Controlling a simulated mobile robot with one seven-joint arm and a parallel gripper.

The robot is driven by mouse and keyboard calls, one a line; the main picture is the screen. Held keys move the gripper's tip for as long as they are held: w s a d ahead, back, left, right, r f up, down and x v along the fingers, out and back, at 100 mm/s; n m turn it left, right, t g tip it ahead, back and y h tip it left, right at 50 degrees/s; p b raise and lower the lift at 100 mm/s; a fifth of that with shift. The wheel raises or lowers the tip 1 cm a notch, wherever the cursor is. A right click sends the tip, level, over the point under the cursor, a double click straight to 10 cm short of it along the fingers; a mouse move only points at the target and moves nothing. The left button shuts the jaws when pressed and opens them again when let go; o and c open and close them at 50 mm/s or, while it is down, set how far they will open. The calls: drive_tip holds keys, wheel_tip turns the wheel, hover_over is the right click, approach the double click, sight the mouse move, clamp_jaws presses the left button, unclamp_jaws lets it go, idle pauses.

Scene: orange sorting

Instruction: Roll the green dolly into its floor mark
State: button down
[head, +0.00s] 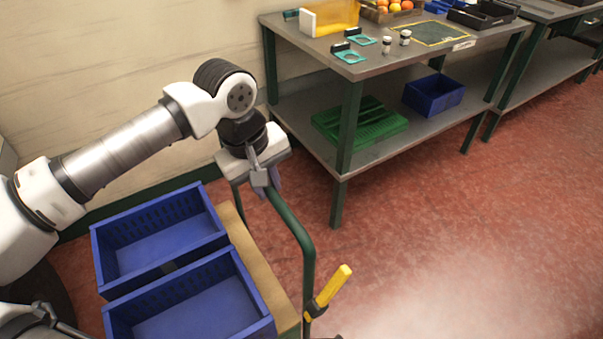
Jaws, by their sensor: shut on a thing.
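The green dolly's tubular handle (306,245) rises at the right end of its tan deck (257,262). A yellow lever (333,286) sticks up beside the handle's lower part. Two empty blue crates stand on the deck, one farther back (160,235) and one nearer (195,305). My gripper (266,186) points down and is shut on the handle's top bar at its far end. The fingers partly hide the bar there. The dolly's wheels are out of sight, and no floor mark can be seen.
A workbench (375,68) with green legs stands behind and to the right, near the dolly. Its lower shelf holds a green crate (360,124) and a blue bin (434,94). The wall is at the back left. Red floor (460,220) lies clear to the right.

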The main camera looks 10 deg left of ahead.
drive_tip(key=s+a+b, duration=0.2)
drive_tip(key=s+a, duration=0.3)
drive_tip(key=shift+s+a, duration=0.25)
drive_tip(key=c, duration=1.3)
unclamp_jaws()
drive_tip(key=shift+s+a, duration=0.15)
wheel_tip(320, 180, up, 14)
drive_tip(key=s+a+b, duration=0.1)
drive_tip(key=shift+s+a+f, duration=0.2)
drive_tip(key=shift+s+a, duration=0.15)
drive_tip(key=shift+a, duration=0.05)
